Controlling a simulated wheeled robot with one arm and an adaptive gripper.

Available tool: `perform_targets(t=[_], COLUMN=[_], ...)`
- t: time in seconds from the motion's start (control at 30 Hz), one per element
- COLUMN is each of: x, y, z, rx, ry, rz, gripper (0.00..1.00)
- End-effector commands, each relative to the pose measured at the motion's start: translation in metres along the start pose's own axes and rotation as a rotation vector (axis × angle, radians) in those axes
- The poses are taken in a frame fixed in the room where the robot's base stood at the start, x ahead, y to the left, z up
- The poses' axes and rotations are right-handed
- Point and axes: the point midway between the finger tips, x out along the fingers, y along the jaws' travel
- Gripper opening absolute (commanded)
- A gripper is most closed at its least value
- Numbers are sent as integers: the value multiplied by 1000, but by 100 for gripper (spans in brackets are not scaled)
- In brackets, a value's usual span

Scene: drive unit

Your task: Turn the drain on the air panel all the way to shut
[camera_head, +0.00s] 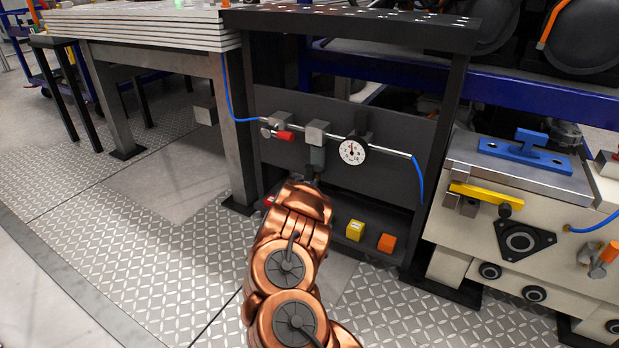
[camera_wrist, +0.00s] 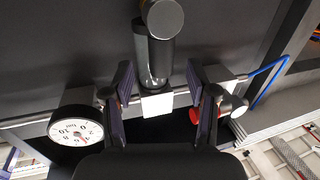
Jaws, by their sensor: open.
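The dark air panel (camera_head: 385,187) carries a pipe with a grey filter block (camera_head: 317,133) and a bowl (camera_head: 317,156) hanging under it. The wrist view shows the panel inverted, with the bowl (camera_wrist: 154,62) between my fingers. A round grey knob-like end (camera_wrist: 163,18), which looks like the drain, is at the bowl's free end, beyond my fingertips. My gripper (camera_wrist: 158,75) is open, one finger on each side of the bowl, with gaps visible. In the head view my arm hides the drain and most of my gripper.
A white dial gauge (camera_head: 353,151) and a red-handled valve (camera_head: 285,136) flank the bowl closely; the gauge (camera_wrist: 76,130) and red handle (camera_wrist: 196,113) also show in the wrist view. Yellow (camera_head: 355,230) and orange (camera_head: 387,243) blocks sit below. A machine (camera_head: 520,200) stands right.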

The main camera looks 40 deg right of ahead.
Motion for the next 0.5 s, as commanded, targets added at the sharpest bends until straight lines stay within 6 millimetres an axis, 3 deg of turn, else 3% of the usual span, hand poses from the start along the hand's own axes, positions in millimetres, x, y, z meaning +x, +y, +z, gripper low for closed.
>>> perform_targets(t=[0.5], x=[49], y=[-1], z=[2], rx=[-1], ry=[-1], rz=[-2], gripper=[58])
